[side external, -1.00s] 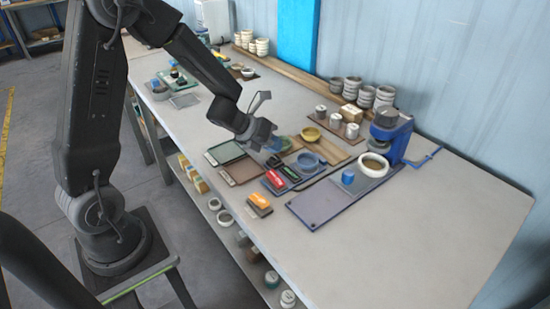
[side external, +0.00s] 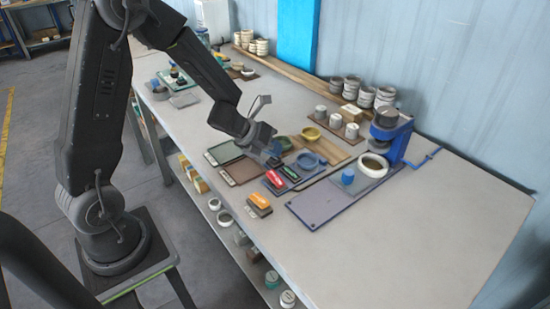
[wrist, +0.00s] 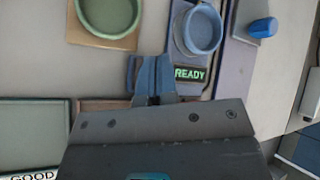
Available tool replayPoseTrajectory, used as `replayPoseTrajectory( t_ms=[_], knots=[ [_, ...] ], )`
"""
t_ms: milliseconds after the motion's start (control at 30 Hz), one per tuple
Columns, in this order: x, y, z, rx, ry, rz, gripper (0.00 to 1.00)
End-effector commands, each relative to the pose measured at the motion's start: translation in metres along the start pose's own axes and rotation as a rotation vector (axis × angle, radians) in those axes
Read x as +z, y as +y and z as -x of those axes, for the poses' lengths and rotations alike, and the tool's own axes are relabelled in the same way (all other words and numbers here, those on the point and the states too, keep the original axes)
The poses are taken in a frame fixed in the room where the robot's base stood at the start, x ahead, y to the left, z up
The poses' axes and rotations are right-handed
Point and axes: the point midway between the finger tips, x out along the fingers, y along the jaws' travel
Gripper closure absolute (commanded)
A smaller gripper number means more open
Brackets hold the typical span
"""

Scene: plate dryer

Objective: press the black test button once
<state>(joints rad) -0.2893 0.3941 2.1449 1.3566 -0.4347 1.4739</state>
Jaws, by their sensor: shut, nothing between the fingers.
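The device (side external: 291,184) is a dark panel with a red part (side external: 273,178) and a small green display. In the wrist view the display (wrist: 190,73) reads READY, below a blue round dish (wrist: 201,30). My gripper (side external: 274,162) is shut and empty, pointing down at the panel's back left end. In the wrist view its closed fingertips (wrist: 150,95) are just left of the display, over a blue-grey strip (wrist: 130,72). I cannot make out the black test button; the fingers may cover it. Contact is not clear.
A green tray (side external: 224,153) and a brown tray (side external: 243,171) lie left of the panel. An orange block (side external: 258,199) lies in front. A blue machine (side external: 391,136) stands right. The table's right end is clear.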

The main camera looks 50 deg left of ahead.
Motion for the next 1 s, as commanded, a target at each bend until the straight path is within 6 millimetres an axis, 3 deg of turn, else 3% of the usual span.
replayPoseTrajectory(
  t_ms=[767, 1000],
  knots=[
    [-0.0037, 0.0034, -0.0044, 0.001, 0.001, 0.0, 1.0],
    [0.0013, -0.0018, 0.0021, 0.0, 0.0, -0.003, 1.0]
  ],
)
